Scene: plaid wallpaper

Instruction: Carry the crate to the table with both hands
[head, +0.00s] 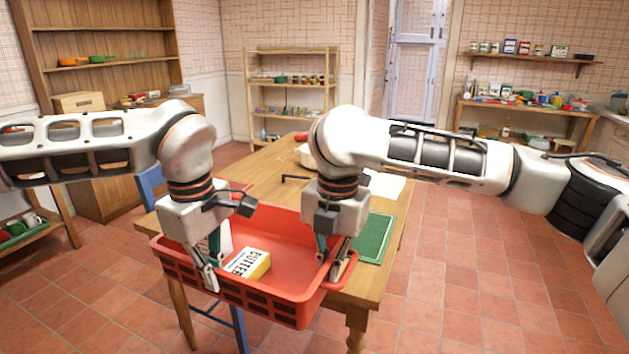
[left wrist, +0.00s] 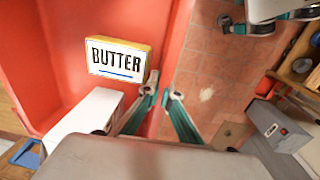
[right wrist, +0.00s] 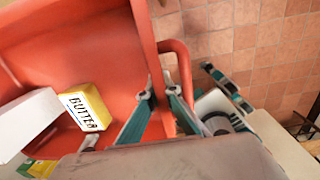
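The red crate (head: 290,305) is at the near end of the wooden table (head: 262,172) in the head view, covering its near edge. I cannot tell whether it rests on the tabletop or hangs just above. Inside lie a yellow-and-white butter box (head: 248,263) and a white box (right wrist: 28,122). My left gripper (head: 207,282) has its fingers on either side of the crate's left wall and is shut on it. My right gripper (head: 335,268) is shut on the opposite wall, beside the handle loop (right wrist: 180,70). Both fingertip pairs straddle the rim.
A green board (head: 375,238) lies on the table right of the crate. A blue chair (head: 151,184) stands at the table's left. Shelves (head: 290,95) and a laden side table (head: 530,112) stand at the back. The tiled floor at right is clear.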

